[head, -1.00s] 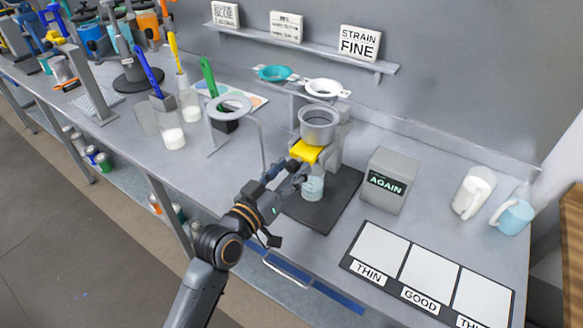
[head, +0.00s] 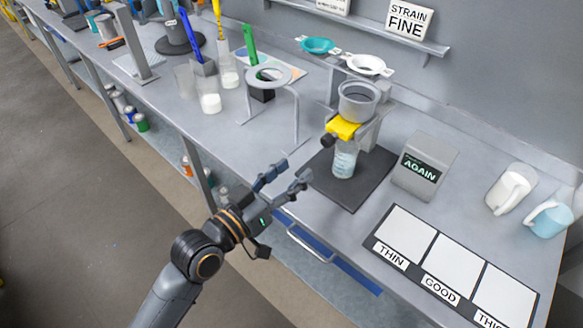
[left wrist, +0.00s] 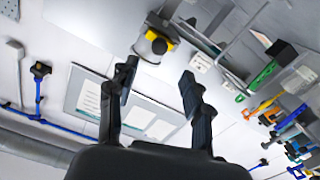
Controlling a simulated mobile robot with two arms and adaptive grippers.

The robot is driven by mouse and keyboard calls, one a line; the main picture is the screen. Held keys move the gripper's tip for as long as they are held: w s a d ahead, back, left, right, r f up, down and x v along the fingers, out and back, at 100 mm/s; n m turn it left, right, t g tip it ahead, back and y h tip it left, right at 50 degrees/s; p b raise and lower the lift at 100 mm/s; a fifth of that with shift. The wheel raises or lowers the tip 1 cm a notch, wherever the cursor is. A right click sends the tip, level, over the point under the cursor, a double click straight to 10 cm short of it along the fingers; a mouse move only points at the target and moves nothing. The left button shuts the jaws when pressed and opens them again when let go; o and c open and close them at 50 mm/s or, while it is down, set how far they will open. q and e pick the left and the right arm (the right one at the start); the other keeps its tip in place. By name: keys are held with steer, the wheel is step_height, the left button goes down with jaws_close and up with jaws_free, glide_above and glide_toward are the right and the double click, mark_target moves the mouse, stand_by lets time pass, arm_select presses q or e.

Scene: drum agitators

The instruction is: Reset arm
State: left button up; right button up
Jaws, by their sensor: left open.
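My left gripper (head: 286,180) is open and empty in the head view, in front of the bench's front edge. In the left wrist view its two fingers (left wrist: 158,92) are spread with nothing between them. The yellow lever (head: 343,128) sits on the stand below the grey cup (head: 358,101), apart from the gripper and to its upper right. A clear bottle (head: 344,160) stands under the cup on the dark base. My right gripper is in neither view.
The grey AGAIN box (head: 424,165) stands right of the stand. A THIN/GOOD mat (head: 403,263) lies at the front right. White and blue jugs (head: 510,188) stand at the far right. A ring stand (head: 263,76) is to the left. The floor left of my arm is clear.

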arm_select(q)
steer(key=s+a+f+g+y, duration=0.3)
steer(key=s+a+f, duration=0.1)
steer(key=f, duration=0.3)
steer(key=s+a+f+g+y, duration=0.3)
steer(key=s+f, duration=0.2)
steer(key=f, duration=0.2)
steer(key=s+a+f+n+g+y, duration=0.2)
steer(key=s+a+f+g+y, duration=0.3)
steer(key=s+a, duration=0.55)
step_height(320, 180, down, 27)
steer(key=s+d+g+b, duration=0.1)
steer(key=s+d, duration=0.1)
steer(key=s+a+f+g+b, duration=0.1)
steer(key=s+a+f, duration=0.2)
steer(key=s+f, duration=1.4)
steer(key=shift+s+a+f+g, duration=0.2)
steer(key=shift+s+f+g, duration=0.1)
steer(key=shift+f, duration=0.15)
steer(key=shift+w, duration=0.1)
